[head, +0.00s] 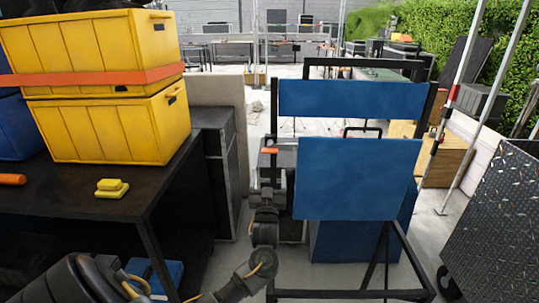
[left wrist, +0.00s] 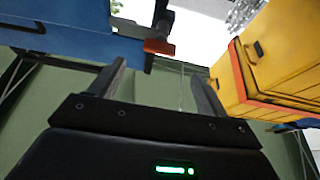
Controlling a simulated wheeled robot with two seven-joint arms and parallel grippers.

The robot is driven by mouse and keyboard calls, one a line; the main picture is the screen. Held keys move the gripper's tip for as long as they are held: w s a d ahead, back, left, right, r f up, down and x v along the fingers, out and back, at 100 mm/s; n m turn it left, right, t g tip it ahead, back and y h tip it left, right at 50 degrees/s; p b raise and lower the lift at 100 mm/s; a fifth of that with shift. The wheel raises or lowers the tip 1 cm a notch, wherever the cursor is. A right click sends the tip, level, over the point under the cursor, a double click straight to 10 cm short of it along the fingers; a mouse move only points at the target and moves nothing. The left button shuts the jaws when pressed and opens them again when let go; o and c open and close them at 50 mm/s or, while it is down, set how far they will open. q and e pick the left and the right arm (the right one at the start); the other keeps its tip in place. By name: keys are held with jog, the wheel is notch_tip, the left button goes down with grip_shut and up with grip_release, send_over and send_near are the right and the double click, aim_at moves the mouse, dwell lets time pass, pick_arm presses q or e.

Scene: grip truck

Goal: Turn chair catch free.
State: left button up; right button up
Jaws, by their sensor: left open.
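A folding chair with a blue back (head: 350,98), a blue seat panel (head: 358,180) and a black frame stands in the middle of the head view. A small orange catch (head: 270,150) sits at the left side of its frame. In the left wrist view the catch (left wrist: 158,46) is on a dark fitting beside the blue panel (left wrist: 70,35). My left gripper (head: 268,163) is just below the catch in the head view. In the left wrist view its two fingers (left wrist: 158,78) are apart, with the catch beyond them and nothing held. My right gripper is not in view.
A dark table (head: 120,210) at the left carries stacked yellow crates (head: 110,120) with an orange strap (head: 100,80) and a yellow block (head: 112,188). Dark cases (head: 215,170) stand behind my left arm. A black speckled panel (head: 500,220) stands at the right.

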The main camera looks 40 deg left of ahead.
aim_at(277, 150)
pick_arm(q)
jog(key=p+x, duration=0.3)
jog(key=x, duration=0.6)
jog(key=shift+w+a, duration=0.15)
